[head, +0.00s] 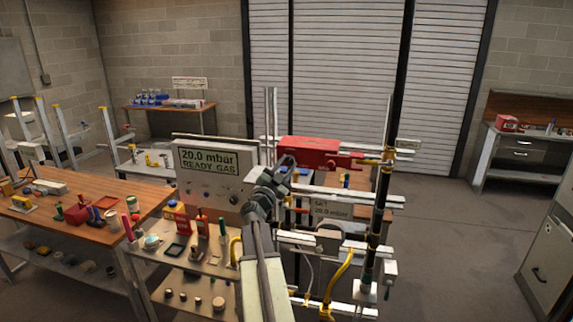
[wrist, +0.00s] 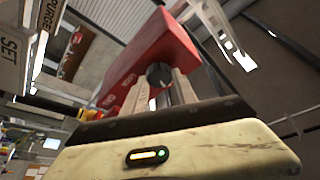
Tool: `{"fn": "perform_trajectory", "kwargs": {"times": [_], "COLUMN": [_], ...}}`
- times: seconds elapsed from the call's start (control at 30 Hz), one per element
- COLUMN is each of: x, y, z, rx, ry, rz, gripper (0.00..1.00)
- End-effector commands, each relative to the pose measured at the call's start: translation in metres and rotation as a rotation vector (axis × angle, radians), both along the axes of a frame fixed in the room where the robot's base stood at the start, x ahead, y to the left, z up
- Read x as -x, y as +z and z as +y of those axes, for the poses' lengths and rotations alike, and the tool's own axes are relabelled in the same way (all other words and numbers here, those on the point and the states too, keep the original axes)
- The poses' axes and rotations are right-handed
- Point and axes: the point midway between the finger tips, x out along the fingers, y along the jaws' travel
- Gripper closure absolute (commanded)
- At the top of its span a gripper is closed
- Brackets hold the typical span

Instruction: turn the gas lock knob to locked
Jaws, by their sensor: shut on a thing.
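A red box (head: 308,150) is mounted on the metal frame at the middle of the head view, and it fills the upper middle of the wrist view (wrist: 150,55). A dark round knob (wrist: 158,75) with a light mark is on the face of the red box. My gripper (wrist: 160,80) has its two tan fingers on either side of this knob and is shut on it. In the head view my gripper (head: 287,166) reaches the left end of the red box, and the knob is hidden there. The knob's lettering is too blurred to read.
A display panel (head: 210,160) reading "20.0 mbar READY GAS" stands left of my arm. A dark vertical pipe (head: 380,200) and white rails stand to the right. A wooden bench (head: 85,230) with several small items is at the left. Open floor lies at the right.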

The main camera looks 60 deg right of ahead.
Motion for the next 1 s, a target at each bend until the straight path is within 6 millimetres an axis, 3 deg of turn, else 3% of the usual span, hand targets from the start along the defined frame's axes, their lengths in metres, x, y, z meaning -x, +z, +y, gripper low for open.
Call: {"fn": "perform_trajectory", "kwargs": {"times": [1.0], "x": [-0.0035], "y": [0.0099], "z": [0.0009], "rx": [-0.274], "ry": [0.000], "rz": [-0.880], "gripper": [1.00]}}
